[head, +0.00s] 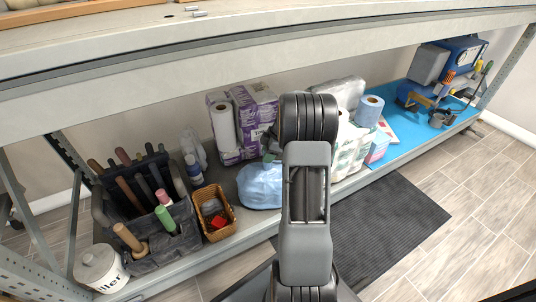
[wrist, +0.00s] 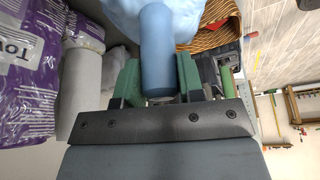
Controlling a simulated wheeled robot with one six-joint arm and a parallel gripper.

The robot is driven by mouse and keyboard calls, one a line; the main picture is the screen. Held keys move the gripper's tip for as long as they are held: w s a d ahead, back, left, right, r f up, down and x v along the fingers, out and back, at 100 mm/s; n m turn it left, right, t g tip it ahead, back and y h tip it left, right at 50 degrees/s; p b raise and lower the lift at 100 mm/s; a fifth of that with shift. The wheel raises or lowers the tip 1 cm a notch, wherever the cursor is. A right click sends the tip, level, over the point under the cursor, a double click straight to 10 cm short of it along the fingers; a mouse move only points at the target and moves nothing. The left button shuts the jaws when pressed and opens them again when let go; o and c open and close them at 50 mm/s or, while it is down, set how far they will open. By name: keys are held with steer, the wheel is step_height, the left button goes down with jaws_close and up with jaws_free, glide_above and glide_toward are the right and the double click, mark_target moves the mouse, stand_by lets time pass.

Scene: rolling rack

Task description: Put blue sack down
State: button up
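The blue sack (head: 260,186) is a light blue, rounded bag at the middle of the lower shelf, just right of the wicker basket. In the wrist view its pale blue body (wrist: 124,14) shows at the top edge, with a darker blue cylindrical neck (wrist: 157,45) pointing toward me. My gripper's green fingers (wrist: 158,82) stand on either side of this neck and appear to touch it. In the head view my gripper (head: 270,152) is at the sack's top, partly hidden by my arm. I cannot tell whether the sack's underside touches the shelf.
The wicker basket (head: 213,213) and a dark tool caddy (head: 150,205) stand left of the sack. Purple paper-towel packs (head: 252,112) stand behind it. White packs (head: 352,146) and a blue roll (head: 369,110) are to the right. The upper shelf (head: 200,62) overhangs. The shelf's front edge is close.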

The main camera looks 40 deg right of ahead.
steer(key=o, duration=0.4)
steer(key=shift+r, duration=0.1)
steer(key=p+v, duration=0.3)
steer(key=v, duration=0.4)
steer(key=shift+s+d+r, duration=0.1)
steer(key=shift+r, duration=0.15)
stand_by(0.4)
